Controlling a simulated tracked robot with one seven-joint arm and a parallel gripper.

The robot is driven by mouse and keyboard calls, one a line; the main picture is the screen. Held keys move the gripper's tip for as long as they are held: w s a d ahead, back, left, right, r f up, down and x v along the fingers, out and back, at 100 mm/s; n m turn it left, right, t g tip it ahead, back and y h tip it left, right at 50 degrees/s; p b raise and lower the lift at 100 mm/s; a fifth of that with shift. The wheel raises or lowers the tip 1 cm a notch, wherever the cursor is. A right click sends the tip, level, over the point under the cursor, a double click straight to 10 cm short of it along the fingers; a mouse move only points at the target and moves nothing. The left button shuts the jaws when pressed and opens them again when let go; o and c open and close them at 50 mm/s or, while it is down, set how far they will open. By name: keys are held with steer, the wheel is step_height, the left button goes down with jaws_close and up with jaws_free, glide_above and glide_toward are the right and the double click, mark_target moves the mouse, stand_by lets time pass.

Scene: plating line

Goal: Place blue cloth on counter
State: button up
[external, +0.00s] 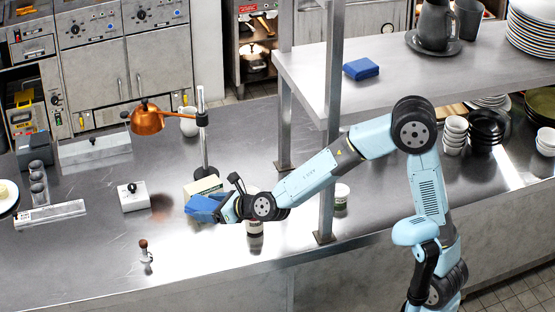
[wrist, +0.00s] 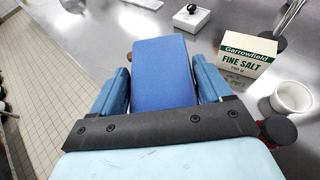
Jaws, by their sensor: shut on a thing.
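My gripper (wrist: 162,84) is shut on a folded blue cloth (wrist: 163,62), with one finger on each side of it. I cannot tell whether the cloth touches the counter. A second folded blue cloth (external: 361,68) lies on the raised steel shelf at the upper right.
The Garrowfield salt box (wrist: 246,56) and a white cup (wrist: 292,97) stand close on the right in the wrist view. A white block with a black knob (external: 133,197), an orange heat lamp (external: 147,119) and a small stopper (external: 145,254) are nearby. The front-left counter is mostly clear.

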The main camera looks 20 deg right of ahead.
steer(key=w+d+m+h, duration=0.1)
steer(key=w+d, duration=0.3)
steer(key=d, duration=0.1)
steer(key=shift+t, duration=0.3)
steer(key=shift+f, duration=0.1)
steer(key=shift+w, duration=0.1)
